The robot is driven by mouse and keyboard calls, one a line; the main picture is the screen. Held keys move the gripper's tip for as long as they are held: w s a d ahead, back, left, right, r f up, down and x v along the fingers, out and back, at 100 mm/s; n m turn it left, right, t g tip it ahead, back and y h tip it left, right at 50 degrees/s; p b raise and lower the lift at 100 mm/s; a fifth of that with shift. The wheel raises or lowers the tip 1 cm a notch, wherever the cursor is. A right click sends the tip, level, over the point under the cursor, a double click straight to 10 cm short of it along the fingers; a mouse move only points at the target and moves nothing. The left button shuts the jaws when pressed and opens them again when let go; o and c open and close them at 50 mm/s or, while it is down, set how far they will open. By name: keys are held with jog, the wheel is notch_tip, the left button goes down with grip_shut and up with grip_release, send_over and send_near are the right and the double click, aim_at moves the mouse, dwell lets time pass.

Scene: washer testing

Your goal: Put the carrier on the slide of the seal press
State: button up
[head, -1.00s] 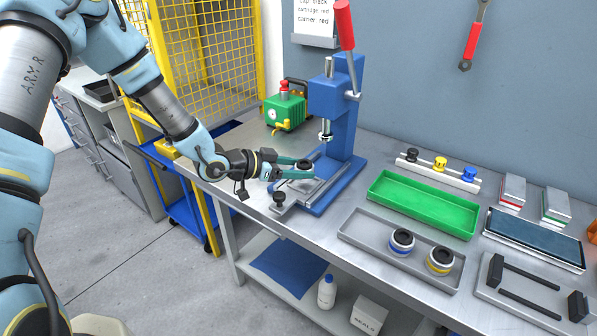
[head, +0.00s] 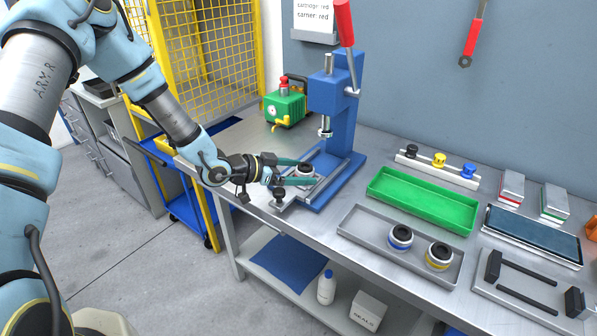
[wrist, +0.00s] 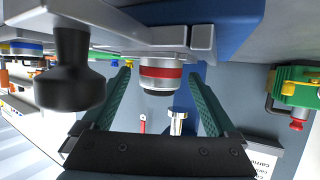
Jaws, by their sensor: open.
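The carrier (head: 305,170), a short silver cylinder with a black top, stands upright on the metal slide (head: 322,188) of the blue seal press (head: 336,95). In the wrist view, the carrier (wrist: 162,74) shows a red band, and its base appears to rest on the slide (wrist: 120,35). My gripper (head: 313,172) is open, with one green finger on each side of the carrier. The wrist view shows gaps between both fingers and the carrier. The slide's black knob (head: 279,195) is near my gripper. The press ram (head: 325,128) is raised, behind and above the carrier.
A green pump box (head: 285,107) stands left of the press. To the right are a green tray (head: 424,198), a grey tray (head: 372,245) with two banded carriers, and a rack (head: 467,180) of coloured knobs. The red press lever (head: 344,22) stands upright.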

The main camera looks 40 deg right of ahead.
jog(key=shift+r, duration=0.2)
jog(key=shift+w+a, duration=0.15)
jog(key=shift+a, duration=0.15)
jog(key=b+v, duration=0.2)
jog(key=v, duration=0.9)
jog(key=shift+a+b, duration=0.2)
jog(key=shift+b, duration=0.2)
jog(key=w+a+n+t+y, duration=0.65)
jog(key=w+a, duration=0.45)
jog(key=a, duration=0.3)
jog(key=a+r+n+t+y, duration=0.1)
jog(key=a+n+y, duration=0.15)
jog(key=a, duration=0.45)
jog(key=a+r+n+y, duration=0.2)
jog(key=a+n, duration=0.1)
jog(key=a, duration=0.4)
jog(key=s+a+r+n+g+y, duration=0.2)
jog(key=s+a+r+n+g, duration=0.1)
jog(key=s+a+n, duration=0.4)
jog(key=s+a, duration=0.2)
jog(key=s, duration=0.1)
jog(key=shift+r, duration=0.4)
